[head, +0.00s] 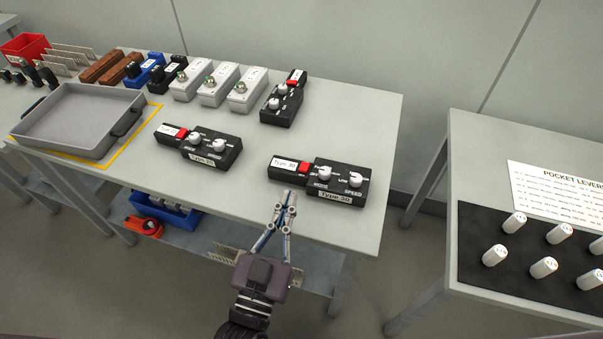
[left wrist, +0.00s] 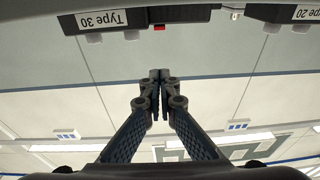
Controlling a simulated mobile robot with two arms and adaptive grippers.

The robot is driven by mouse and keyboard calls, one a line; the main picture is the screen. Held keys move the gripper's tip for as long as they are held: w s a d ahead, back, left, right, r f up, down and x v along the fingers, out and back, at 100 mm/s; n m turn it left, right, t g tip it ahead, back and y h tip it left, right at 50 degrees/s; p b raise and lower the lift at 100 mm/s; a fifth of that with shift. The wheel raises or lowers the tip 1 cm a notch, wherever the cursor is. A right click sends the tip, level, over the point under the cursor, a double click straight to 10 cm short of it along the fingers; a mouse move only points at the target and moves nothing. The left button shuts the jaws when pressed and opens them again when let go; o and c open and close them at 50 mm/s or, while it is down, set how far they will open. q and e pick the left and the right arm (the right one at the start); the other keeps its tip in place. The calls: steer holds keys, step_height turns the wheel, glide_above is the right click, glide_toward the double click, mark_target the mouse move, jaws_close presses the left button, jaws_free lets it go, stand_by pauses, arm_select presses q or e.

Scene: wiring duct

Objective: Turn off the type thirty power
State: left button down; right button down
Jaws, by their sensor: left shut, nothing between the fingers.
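The Type 30 unit (head: 330,187) is a black box with two white knobs, a red switch (head: 304,168) and a white label, near the table's front right. It also shows at the top of the left wrist view (left wrist: 135,17), upside down, with a bit of its red switch (left wrist: 159,27). My left gripper (head: 289,194) is shut and empty, just in front of the unit's left part, apart from it as far as I can tell. Its closed fingertips show in the left wrist view (left wrist: 160,75). My right gripper is not in view.
A similar black Type 20 unit (head: 205,148) lies to the left, and another black unit (head: 283,103) behind. A grey tray (head: 75,150), white boxes (head: 213,88) and coloured blocks fill the back left. A second table (head: 480,140) with white knobs stands right.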

arm_select(q)
steer(key=shift+w, duration=0.1)
steer(key=r+p, duration=0.1)
steer(key=r, duration=0.1)
glide_above(304, 167)
steer(key=s, duration=0.3)
steer(key=f, duration=0.3)
steer(key=shift+s+a+f, duration=0.15)
steer(key=shift+a+f, duration=0.05)
steer(key=shift+a, duration=0.2)
steer(key=shift+f, duration=0.45)
